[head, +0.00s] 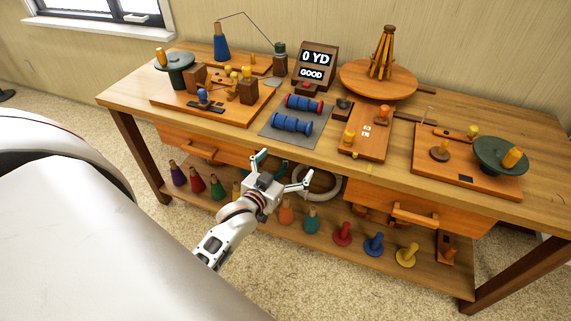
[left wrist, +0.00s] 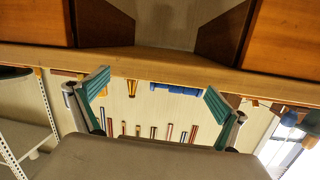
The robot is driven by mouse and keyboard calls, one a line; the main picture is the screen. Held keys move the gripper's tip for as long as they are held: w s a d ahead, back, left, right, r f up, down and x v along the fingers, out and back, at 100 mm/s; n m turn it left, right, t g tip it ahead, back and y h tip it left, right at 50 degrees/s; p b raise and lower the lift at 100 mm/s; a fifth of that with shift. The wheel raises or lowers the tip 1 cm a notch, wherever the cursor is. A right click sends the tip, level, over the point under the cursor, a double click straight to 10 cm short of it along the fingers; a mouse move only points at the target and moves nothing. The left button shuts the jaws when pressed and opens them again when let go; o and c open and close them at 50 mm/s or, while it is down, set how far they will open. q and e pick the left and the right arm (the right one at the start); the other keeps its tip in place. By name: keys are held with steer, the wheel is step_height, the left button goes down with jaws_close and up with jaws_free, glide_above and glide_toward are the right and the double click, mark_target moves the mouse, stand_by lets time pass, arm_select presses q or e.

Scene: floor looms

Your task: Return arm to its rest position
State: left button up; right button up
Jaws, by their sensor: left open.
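My left gripper (head: 281,171) is open and empty in the head view. It is in front of the table's front edge, about level with the drawers and above the lower shelf. Its two teal-padded fingers are spread apart. They also show in the left wrist view (left wrist: 153,103), with nothing between them close by. My left arm comes in from the lower left of the head view. My right gripper is in neither view.
The wooden table (head: 330,139) carries winding devices, two blue rollers (head: 291,123) on a grey mat and a "0 YD GOOD" display (head: 314,66). A drawer (head: 420,205) is at the front right. Several coloured cones and spools stand on the lower shelf (head: 325,252). Carpet in front is clear.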

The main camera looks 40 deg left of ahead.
arm_select(q)
steer(key=s+d+f+m+g+h, duration=0.2)
steer(key=s+d+f+g, duration=0.1)
steer(key=s+d+f, duration=0.65)
steer(key=s+d+f+m+g+h, duration=0.25)
steer(key=s+d+f, duration=0.3)
steer(key=s, duration=0.75)
steer(key=n+t+y+p, duration=0.3)
steer(key=n+t+y, duration=0.4)
glide_toward(291, 121)
steer(key=w, duration=0.1)
steer(key=w+r, duration=0.1)
steer(key=w, duration=0.1)
steer(key=shift+w+a+r, duration=0.1)
steer(key=shift+a+r, duration=0.2)
steer(key=shift+a, duration=0.05)
steer(key=shift+h, duration=0.35)
steer(key=x, duration=0.2)
steer(key=b+x, duration=0.1)
steer(key=x, duration=0.1)
steer(key=f+x, duration=0.1)
steer(key=x, duration=0.1)
steer(key=shift+w+a+f, duration=0.1)
steer(key=shift+w+a, duration=0.05)
steer(key=shift+w, duration=0.4)
steer(key=shift+a, duration=0.1)
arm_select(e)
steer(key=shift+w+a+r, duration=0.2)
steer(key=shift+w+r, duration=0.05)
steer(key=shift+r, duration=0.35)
